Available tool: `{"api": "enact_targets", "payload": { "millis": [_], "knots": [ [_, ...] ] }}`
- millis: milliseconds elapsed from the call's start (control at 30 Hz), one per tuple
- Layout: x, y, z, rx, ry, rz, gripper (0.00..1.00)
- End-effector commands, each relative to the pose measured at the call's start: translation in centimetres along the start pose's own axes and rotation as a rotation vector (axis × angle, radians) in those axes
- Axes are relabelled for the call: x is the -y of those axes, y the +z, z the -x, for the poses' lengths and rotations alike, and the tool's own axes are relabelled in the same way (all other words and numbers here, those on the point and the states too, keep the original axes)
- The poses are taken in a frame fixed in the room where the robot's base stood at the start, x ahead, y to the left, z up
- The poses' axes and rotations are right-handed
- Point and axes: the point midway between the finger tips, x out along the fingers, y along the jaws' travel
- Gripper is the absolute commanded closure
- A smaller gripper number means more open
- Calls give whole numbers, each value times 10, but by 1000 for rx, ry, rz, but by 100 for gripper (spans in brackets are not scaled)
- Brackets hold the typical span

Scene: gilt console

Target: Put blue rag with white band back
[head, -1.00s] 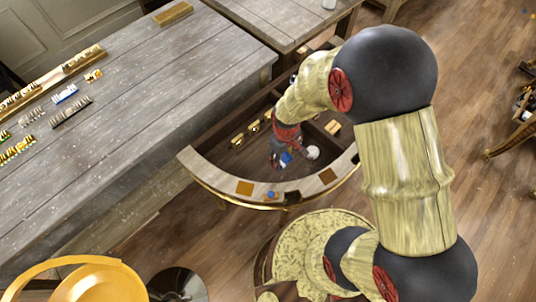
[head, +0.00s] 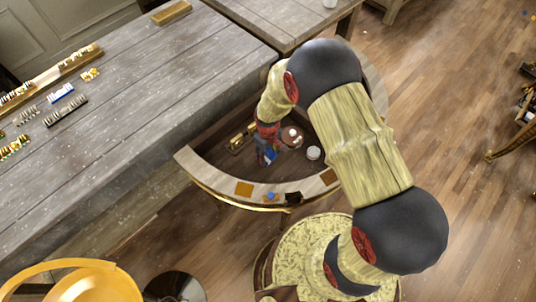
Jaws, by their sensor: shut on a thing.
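My gripper (head: 266,155) is small in the head view, pointing down inside the curve of the half-round gilt console (head: 215,187). It is shut on a small blue thing with a white part (head: 270,154), which looks like the blue rag with white band. The fingers hide part of the rag. I cannot tell whether the rag touches the dark inner surface below it.
A white round thing (head: 313,153) and a reddish-brown round thing (head: 291,136) lie right of my gripper. Gold pieces (head: 240,138) are behind left. The console's front rim bears a tan square (head: 244,188), a blue piece (head: 270,195) and a black piece (head: 292,198). A grey table (head: 150,90) adjoins.

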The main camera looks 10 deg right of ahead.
Motion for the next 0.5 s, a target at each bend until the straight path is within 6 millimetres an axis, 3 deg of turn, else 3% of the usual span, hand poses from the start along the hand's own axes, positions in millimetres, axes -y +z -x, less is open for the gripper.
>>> {"api": "enact_targets", "payload": {
  "millis": [300, 333, 500],
  "knots": [
    [0, -1, -2, -1, 1, 0, 77],
    [0, -1, -2, -1, 1, 0, 49],
    [0, -1, -1, -2, 1, 0, 39]
  ]
}}
